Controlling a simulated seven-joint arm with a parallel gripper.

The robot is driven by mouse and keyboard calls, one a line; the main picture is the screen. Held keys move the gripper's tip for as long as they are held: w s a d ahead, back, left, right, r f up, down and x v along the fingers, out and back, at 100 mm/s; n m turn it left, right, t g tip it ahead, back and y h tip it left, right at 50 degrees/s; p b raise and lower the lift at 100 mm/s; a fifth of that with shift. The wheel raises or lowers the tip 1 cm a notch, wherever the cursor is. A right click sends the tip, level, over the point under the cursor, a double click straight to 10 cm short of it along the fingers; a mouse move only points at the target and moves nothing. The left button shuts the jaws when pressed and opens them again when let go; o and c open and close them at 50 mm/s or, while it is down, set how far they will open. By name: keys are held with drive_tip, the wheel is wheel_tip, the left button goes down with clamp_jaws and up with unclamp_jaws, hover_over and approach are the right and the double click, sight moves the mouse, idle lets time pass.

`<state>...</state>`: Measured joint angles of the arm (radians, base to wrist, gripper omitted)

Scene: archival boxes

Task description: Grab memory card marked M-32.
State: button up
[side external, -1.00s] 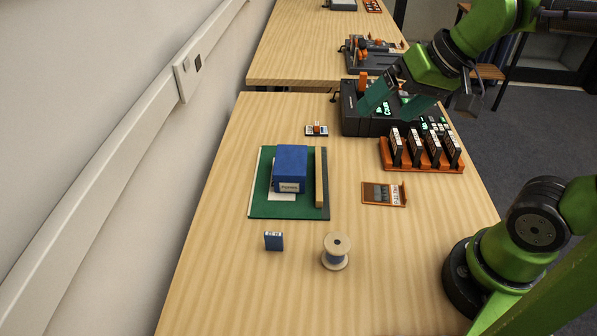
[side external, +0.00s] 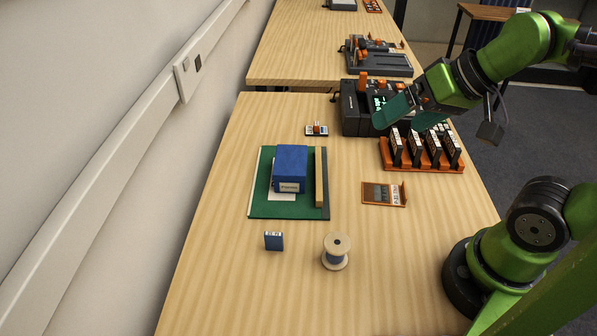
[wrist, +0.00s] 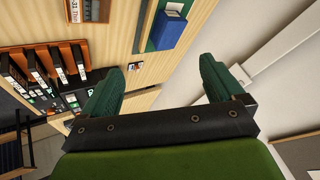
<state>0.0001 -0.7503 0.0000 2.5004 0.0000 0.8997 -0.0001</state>
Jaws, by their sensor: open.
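Several upright dark cards with white labels stand in an orange rack (side external: 424,163) at the right of the table. The labels are too small to read, so I cannot tell which card is M-32. The rack also shows at the left of the wrist view (wrist: 66,55). My gripper (side external: 412,114) is open and empty, above and behind the rack, near the black device (side external: 358,112). Its teal fingers are wide apart in the wrist view (wrist: 160,82), with nothing between them. The gripper hides part of the device.
A low orange tray (side external: 399,203) with a printed label lies in front of the rack. A blue box (side external: 291,165) sits on a green mat (side external: 262,208). A spool (side external: 336,254) and a small blue block (side external: 273,241) stand nearer. The table's front left is clear.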

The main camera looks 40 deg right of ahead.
drive_tip(key=shift+c, duration=0.4)
drive_tip(key=c, duration=0.9)
drive_tip(key=n+g+h, duration=0.2)
drive_tip(key=n+g, duration=0.5)
drive_tip(key=n, duration=0.6)
hover_over(274, 234)
wheel_tip(274, 234, down, 8)
drive_tip(key=f, duration=1)
drive_tip(key=shift+w+d+f, duration=0.15)
drive_tip(key=shift+d+f, duration=0.2)
drive_tip(key=shift+f, duration=0.05)
drive_tip(key=shift+a+f, duration=0.2)
drive_tip(key=shift+f, duration=1.15)
drive_tip(key=shift+a+f, duration=0.15)
drive_tip(key=shift+f, duration=1.2)
